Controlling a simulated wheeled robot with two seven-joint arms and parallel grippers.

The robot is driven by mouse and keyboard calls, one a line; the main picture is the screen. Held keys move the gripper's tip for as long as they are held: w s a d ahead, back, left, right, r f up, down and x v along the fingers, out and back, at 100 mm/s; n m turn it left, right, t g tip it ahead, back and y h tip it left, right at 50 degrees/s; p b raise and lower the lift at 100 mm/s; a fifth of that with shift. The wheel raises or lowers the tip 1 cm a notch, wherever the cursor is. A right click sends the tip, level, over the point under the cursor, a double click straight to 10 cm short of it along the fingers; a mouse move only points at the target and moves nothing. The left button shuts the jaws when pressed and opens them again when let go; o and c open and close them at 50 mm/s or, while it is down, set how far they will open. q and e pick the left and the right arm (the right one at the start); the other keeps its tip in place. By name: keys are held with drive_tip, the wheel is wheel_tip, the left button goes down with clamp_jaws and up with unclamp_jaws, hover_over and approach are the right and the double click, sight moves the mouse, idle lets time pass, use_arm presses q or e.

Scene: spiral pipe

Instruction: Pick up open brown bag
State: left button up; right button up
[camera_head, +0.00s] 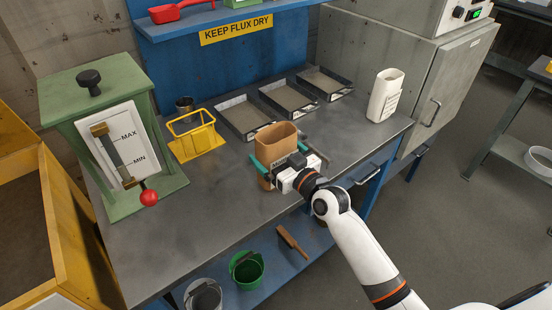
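The open brown bag (276,138) stands upright on the grey workbench near its front edge, with its open top facing up. My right gripper (281,158) is at the bag, its arm coming in from the lower right. Its two teal fingers lie on either side of the bag, left and right, close to its walls. I cannot tell whether they press on it. The gripper body hides much of the bag's lower front. My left gripper is not in view.
A yellow wire-frame holder (196,141) and a green box with a red-knobbed lever (120,140) stand to the left. Several shallow trays (243,116) lie behind the bag. A white container (385,96) stands at the right. Buckets (246,270) sit on the lower shelf.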

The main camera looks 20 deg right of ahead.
drive_tip(key=shift+r, duration=0.15)
drive_tip(key=c, duration=1.1)
wheel_tip(320, 180, up, 10)
drive_tip(key=shift+p, duration=0.4)
drive_tip(key=o, duration=0.8)
drive_tip(key=c, duration=0.4)
drive_tip(key=shift+s, duration=0.1)
drive_tip(key=shift+c, duration=0.2)
